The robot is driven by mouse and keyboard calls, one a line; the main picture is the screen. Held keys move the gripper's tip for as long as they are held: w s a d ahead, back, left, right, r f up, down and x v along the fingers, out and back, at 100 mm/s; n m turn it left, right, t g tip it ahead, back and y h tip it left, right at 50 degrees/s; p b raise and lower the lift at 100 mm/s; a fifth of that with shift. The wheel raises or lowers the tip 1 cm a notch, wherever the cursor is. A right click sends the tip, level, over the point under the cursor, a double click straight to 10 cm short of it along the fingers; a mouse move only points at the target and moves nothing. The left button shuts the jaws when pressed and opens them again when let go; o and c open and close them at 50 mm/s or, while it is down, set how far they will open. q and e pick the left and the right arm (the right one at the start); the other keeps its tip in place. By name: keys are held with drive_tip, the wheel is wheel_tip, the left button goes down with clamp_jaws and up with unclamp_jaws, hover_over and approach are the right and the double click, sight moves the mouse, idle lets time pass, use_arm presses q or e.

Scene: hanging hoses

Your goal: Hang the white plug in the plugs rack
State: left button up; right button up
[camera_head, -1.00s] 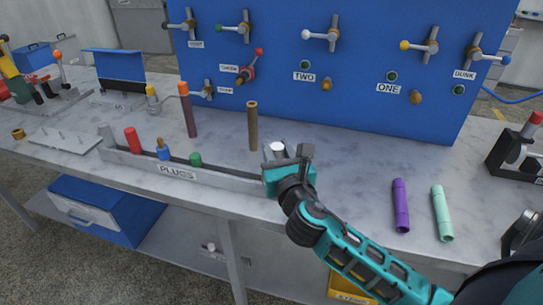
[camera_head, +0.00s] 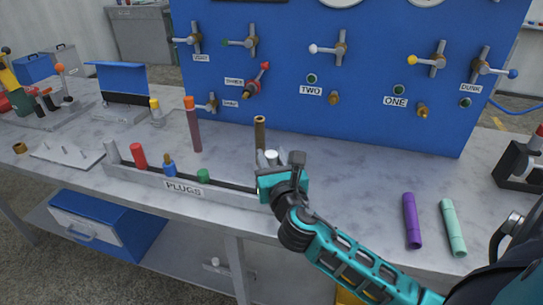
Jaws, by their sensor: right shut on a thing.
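The plugs rack (camera_head: 228,197) is a long grey metal channel on the bench, labelled "PLUGS". A red plug (camera_head: 138,156), a blue plug (camera_head: 169,167) and a green plug (camera_head: 204,175) stand in it. My teal right gripper (camera_head: 280,166) is at the rack's right end. It is shut on the white plug (camera_head: 271,156), whose pale round top shows between the fingers. The plug's lower part is hidden by the gripper, so I cannot tell whether it touches the rack. My left gripper is not in view.
A brown tube (camera_head: 260,133) stands just behind my gripper, and a dark red tube (camera_head: 193,128) with an orange top stands further left. A purple tube (camera_head: 412,220) and a mint tube (camera_head: 453,228) lie at the right. A blue valve panel (camera_head: 380,120) rises behind.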

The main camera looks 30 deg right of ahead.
wheel_tip(320, 180, down, 6)
drive_tip(key=b, duration=0.4)
drive_tip(key=shift+r, duration=0.1)
drive_tip(key=shift+p, duration=0.8)
idle(1.4)
drive_tip(key=shift+f+b, duration=0.35)
drive_tip(key=shift+f+b, duration=1.05)
drive_tip(key=shift+f, duration=0.4)
drive_tip(key=o, duration=1.1)
drive_tip(key=v, duration=1.3)
